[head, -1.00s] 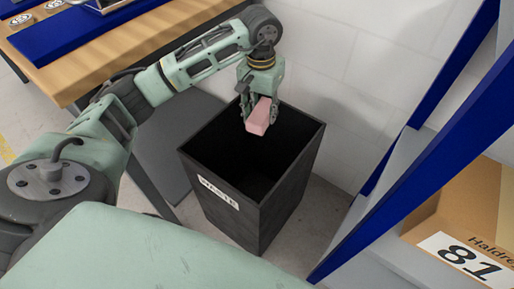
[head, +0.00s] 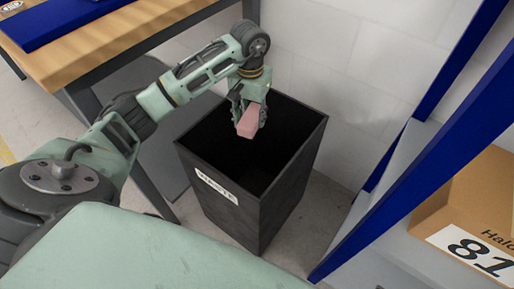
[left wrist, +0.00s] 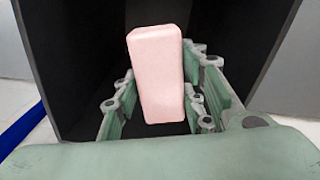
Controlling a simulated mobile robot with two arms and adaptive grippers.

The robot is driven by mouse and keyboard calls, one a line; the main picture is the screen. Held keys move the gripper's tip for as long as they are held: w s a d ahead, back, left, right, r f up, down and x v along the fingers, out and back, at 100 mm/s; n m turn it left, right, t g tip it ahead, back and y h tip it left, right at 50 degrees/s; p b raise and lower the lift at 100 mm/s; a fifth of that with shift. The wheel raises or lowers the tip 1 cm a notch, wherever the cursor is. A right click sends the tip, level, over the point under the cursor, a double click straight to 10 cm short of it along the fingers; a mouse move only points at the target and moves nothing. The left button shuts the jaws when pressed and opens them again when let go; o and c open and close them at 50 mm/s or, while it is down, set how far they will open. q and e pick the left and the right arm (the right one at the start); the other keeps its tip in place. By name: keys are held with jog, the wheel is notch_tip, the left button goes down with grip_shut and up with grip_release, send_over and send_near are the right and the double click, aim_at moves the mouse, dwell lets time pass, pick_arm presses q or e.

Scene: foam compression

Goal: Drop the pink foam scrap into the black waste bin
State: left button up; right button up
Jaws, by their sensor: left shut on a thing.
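The pink foam scrap (head: 248,122) is a small block held at the fingertips of my left gripper (head: 248,112). In the left wrist view the scrap (left wrist: 158,72) stands between the finger pads of my left gripper (left wrist: 158,105), with dark bin walls around it. The black waste bin (head: 225,215) is an open-topped square bin with a white label on its front. My left gripper is shut on the scrap, over the bin's opening. The bin's floor is in dark shadow. My right gripper is not in view.
A wooden bench (head: 130,40) with a blue edge stands at the upper left. A white block wall (head: 320,60) is behind the bin. A blue-framed rack (head: 385,205) with a cardboard box (head: 465,215) marked 81 stands close on the right.

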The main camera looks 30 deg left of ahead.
pick_arm(q)
jog(key=shift+f, duration=0.2)
jog(key=o, duration=0.9)
notch_tip(320, 180, up, 12)
jog(key=shift+s, duration=0.1)
dwell(0.7)
